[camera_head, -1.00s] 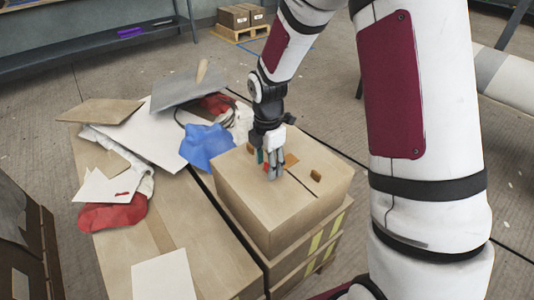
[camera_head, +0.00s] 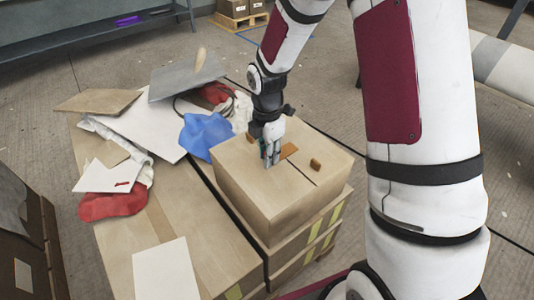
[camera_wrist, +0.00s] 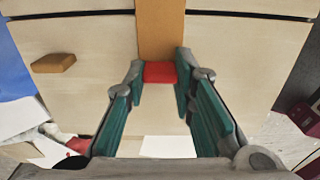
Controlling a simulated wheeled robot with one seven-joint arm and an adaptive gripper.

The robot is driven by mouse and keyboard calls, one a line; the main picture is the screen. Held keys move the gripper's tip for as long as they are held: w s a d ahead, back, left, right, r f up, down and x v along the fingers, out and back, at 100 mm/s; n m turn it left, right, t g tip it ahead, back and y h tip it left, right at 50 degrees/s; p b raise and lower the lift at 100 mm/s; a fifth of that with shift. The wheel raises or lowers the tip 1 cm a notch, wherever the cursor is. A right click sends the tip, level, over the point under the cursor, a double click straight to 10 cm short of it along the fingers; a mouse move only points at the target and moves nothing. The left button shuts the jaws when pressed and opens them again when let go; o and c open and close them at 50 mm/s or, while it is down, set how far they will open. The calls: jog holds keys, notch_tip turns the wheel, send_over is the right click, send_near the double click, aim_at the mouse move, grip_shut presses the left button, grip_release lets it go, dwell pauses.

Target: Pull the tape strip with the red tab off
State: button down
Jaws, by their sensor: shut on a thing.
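A cardboard box (camera_head: 262,196) stands at the middle of the head view. A flat orange-brown tape strip (camera_wrist: 161,28) lies across the seam of its top; part of it shows beside my gripper in the head view (camera_head: 289,151). The strip ends in a red tab (camera_wrist: 160,72). My gripper (camera_wrist: 160,80) points down at the box top, with its teal-padded fingers on both sides of the tab and shut on it. In the head view my gripper (camera_head: 270,160) hides the tab. The strip looks flat on the box.
Small tan blocks sit on the box top, one right of the strip (camera_head: 315,164). Left of the box, a longer carton (camera_head: 200,240) bears a blue cloth (camera_head: 204,135), a red cloth (camera_head: 112,204), white sheets and a grey board (camera_head: 187,78).

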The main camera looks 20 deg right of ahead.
jog(key=shift+r+p, duration=0.6)
jog(key=shift+r, duration=0.1)
dwell(0.5)
notch_tip(320, 180, up, 10)
jog(key=p, duration=0.7)
jog(key=shift+p, duration=0.4)
jog(key=shift+f, duration=0.1)
